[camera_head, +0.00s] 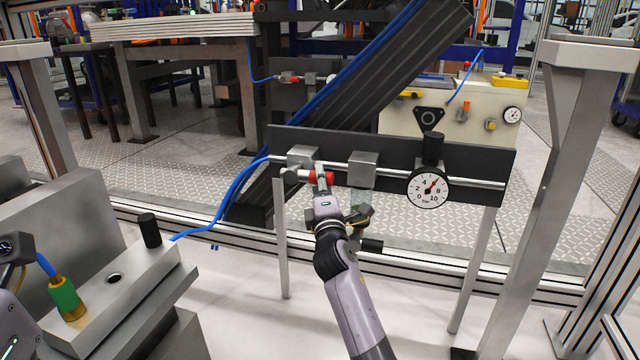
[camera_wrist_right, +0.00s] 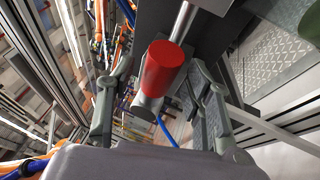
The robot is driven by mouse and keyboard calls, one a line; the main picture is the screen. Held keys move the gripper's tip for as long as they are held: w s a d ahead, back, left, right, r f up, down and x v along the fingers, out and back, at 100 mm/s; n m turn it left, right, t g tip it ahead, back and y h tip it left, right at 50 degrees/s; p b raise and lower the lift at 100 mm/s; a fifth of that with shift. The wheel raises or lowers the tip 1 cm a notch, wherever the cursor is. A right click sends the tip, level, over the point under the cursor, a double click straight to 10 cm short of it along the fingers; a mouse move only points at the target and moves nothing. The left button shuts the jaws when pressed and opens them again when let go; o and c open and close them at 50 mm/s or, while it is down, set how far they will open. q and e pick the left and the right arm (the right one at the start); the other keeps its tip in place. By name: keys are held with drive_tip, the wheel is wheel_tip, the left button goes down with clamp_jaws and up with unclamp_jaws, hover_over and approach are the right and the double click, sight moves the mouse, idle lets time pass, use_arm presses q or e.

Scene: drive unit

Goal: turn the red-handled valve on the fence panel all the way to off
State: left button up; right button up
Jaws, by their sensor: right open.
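The red valve handle (camera_head: 329,178) is on the left part of the dark fence panel (camera_head: 400,150), beside a grey block (camera_head: 302,155) on the pipe. My right gripper (camera_head: 324,190) is at the handle and partly hides it. In the right wrist view, the red grip (camera_wrist_right: 165,68) and its silver stem lie between the two spread fingers of my right gripper (camera_wrist_right: 160,85). The fingers are open, and I cannot tell whether either touches the handle. Part of my left arm (camera_head: 12,320) shows at the lower left edge.
A pressure gauge (camera_head: 430,188) hangs right of the valve. A blue hose (camera_head: 222,210) runs to the panel's left end. A metal block fixture with a green-yellow plug (camera_head: 65,300) fills the lower left. Metal posts (camera_head: 570,140) stand at right.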

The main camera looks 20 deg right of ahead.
drive_tip(key=shift+x, duration=1.1)
drive_tip(key=shift+c, duration=0.2)
clamp_jaws()
drive_tip(key=shift+f, duration=0.1)
